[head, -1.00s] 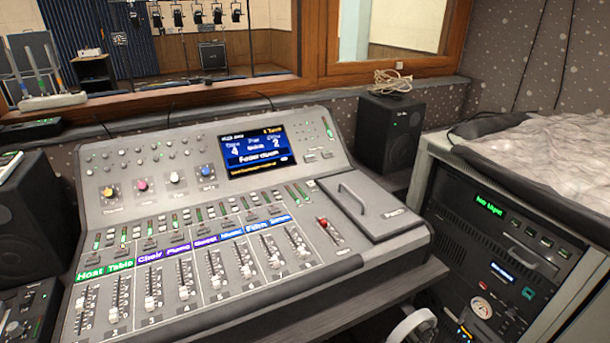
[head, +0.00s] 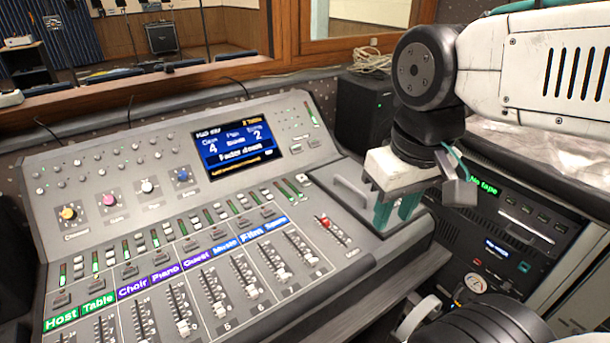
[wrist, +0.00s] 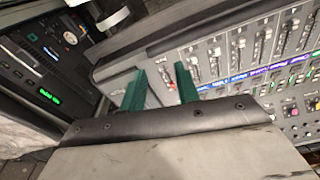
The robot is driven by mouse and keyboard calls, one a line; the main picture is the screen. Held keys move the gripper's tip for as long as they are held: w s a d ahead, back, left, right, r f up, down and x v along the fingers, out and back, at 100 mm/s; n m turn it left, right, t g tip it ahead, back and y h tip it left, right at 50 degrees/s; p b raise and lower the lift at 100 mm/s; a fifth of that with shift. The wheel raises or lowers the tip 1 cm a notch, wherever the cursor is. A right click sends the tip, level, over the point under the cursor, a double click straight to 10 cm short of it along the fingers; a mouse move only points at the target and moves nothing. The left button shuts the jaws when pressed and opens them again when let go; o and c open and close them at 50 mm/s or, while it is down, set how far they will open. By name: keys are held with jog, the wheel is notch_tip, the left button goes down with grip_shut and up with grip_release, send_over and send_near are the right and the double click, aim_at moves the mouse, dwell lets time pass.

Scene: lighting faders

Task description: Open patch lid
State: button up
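The patch lid (head: 331,180) is a grey panel at the right end of the mixing console, and it lies shut and flat. Its bar handle (head: 352,192) shows just left of my gripper (head: 398,212). My gripper points down over the lid's right part and hides much of it. Two green fingers stand apart, with nothing clearly between them. In the wrist view my gripper (wrist: 160,84) also shows open, with the console beyond the fingertips. I cannot tell whether the fingers touch the lid.
The console (head: 120,235) has rows of faders, with a red-capped fader (head: 324,222) left of the lid. Its screen (head: 238,145) reads "Fader down". A black speaker (head: 362,110) stands behind the lid. A rack unit (head: 520,235) with a green "No tape" display is at the right.

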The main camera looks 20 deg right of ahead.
jog(key=w+d+h, duration=0.1)
jog(key=w+d, duration=0.3)
jog(key=w, duration=0.9)
jog(key=n+g+h, duration=0.1)
jog(key=n, duration=0.1)
send_near(350, 187)
jog(key=f, duration=0.2)
jog(key=d+f, duration=0.1)
jog(key=f, duration=0.2)
jog(key=d+f, duration=0.1)
jog(key=f, duration=0.1)
jog(key=shift+w+f, duration=0.15)
jog(key=shift+w, duration=0.05)
grip_shut()
